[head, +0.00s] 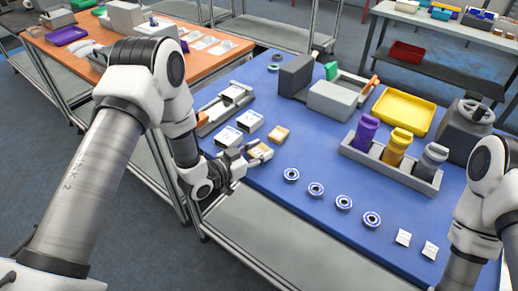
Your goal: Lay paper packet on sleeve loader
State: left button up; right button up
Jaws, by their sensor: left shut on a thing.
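My left gripper (258,158) is at the left edge of the blue table and is shut on a small tan paper packet (261,149). The fingers hide part of this packet. A grey machine (333,99) stands further back. No label shows which of these is the sleeve loader. My right arm is at the right edge; its gripper is out of view.
Two white-topped boxes (227,136) (250,120) stand close beyond my left gripper. Several blue-and-white rings (316,189) lie to its right. A grey rack (375,163) holds purple, yellow and grey containers. A yellow tray (403,110) is behind it. The table's middle is clear.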

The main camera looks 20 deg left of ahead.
pick_arm(q)
jog(key=shift+s+f, duration=0.1)
jog(key=shift+f, duration=0.1)
jog(key=o, duration=1.3)
